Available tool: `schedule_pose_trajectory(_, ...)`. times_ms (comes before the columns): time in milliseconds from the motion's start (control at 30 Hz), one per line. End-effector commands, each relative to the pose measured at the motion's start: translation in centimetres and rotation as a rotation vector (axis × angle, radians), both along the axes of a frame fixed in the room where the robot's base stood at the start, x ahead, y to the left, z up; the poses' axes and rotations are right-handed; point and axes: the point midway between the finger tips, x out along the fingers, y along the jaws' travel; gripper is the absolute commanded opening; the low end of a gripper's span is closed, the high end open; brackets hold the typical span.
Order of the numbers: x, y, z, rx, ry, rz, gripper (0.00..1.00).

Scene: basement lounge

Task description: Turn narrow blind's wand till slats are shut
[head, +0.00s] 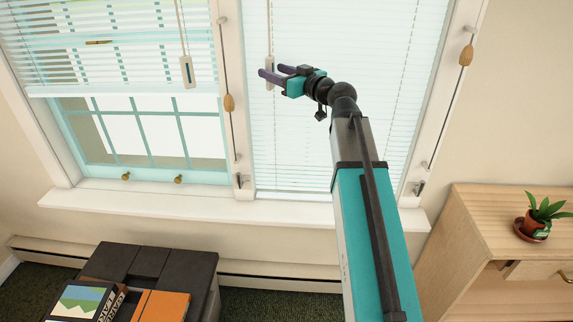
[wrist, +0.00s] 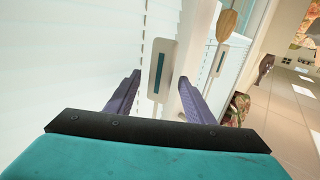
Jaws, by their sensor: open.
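The narrow blind (head: 340,130) hangs full length over the right window, with pale slats. Thin lines show between its slats; I cannot tell exactly how far they are tilted. Its wand (head: 269,48) hangs near the blind's left edge and ends in a white paddle with a dark inset, seen clearly in the wrist view (wrist: 151,85). My gripper (head: 271,71) is open, its two purple fingers at the paddle's height. In the wrist view the paddle appears between the fingers of my gripper (wrist: 160,77), with a gap on each side. The wand's top is out of view.
A wider blind (head: 110,45), partly raised, has its own wand paddle (head: 187,72) to the left. Cords with wooden knobs (head: 228,102) (head: 466,55) hang on the frame. Below are the sill (head: 290,213), a dark crate (head: 130,262) and a wooden cabinet (head: 480,225) with a plant.

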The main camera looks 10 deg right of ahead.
Motion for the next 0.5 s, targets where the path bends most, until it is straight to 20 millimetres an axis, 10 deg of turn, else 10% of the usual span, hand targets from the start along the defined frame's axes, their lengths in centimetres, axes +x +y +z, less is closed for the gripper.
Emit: schedule_pose_trajectory(500,-0.22,0.30,0.29,0.000,0.001,-0.090,0.48)
